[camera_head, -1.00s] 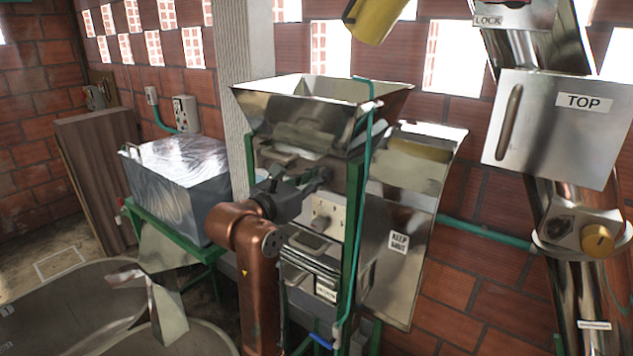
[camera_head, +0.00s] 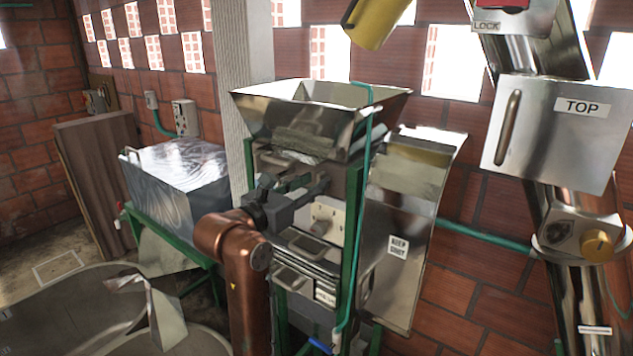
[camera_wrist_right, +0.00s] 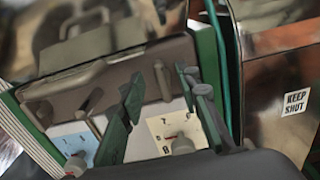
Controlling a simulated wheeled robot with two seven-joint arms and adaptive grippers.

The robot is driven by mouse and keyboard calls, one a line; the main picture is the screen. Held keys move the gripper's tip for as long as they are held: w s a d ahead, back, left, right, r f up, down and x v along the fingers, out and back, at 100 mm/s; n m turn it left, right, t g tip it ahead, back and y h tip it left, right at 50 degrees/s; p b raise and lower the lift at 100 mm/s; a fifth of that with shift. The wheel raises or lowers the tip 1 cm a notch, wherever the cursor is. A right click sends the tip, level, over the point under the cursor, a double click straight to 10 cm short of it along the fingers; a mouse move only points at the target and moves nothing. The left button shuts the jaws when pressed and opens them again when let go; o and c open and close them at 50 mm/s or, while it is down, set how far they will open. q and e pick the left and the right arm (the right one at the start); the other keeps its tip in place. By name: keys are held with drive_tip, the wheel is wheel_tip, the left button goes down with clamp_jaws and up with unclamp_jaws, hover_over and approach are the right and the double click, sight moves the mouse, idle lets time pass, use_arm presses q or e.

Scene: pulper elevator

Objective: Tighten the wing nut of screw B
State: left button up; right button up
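My right gripper (camera_head: 308,178) is in front of the pulper's metal front, below the hopper (camera_head: 270,118). In the right wrist view its two fingers (camera_wrist_right: 164,112) are spread apart with nothing gripped between them. A pale plate (camera_wrist_right: 160,126) marked with what looks like a B shows between the fingers. A grey knob-like screw end (camera_wrist_right: 182,146) with a red mark sits on it, partly hidden by the gripper body. The wing nut's shape is not clear. My left gripper is out of view.
Green frame posts (camera_head: 352,235) and a green pipe (camera_head: 366,140) stand close beside the gripper. A metal chute panel (camera_head: 398,248) labelled "KEEP SHUT" is to the right. The elevator tube with a "TOP" cover (camera_head: 550,135) stands further right. A metal-covered box (camera_head: 180,180) is left.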

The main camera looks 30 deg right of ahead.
drive_tip(key=v, duration=1)
drive_tip(key=shift+d, duration=0.1)
